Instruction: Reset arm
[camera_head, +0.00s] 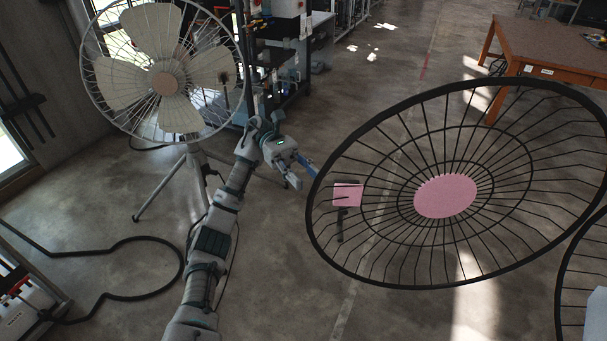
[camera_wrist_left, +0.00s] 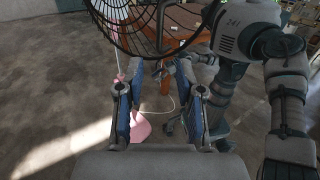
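My left arm rises from the bottom of the head view, and its gripper (camera_head: 298,172) points right, just left of a black wire fan guard. Its two fingers are apart with nothing between them. In the left wrist view the left gripper (camera_wrist_left: 163,95) also shows open, its blue-sided fingers spread.
The large black fan guard with a pink centre (camera_head: 445,196) stands close right of the left gripper. A white fan (camera_head: 165,84) on a tripod stands behind my left arm. A wooden table (camera_head: 545,45) is at the far right. Open concrete floor lies between.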

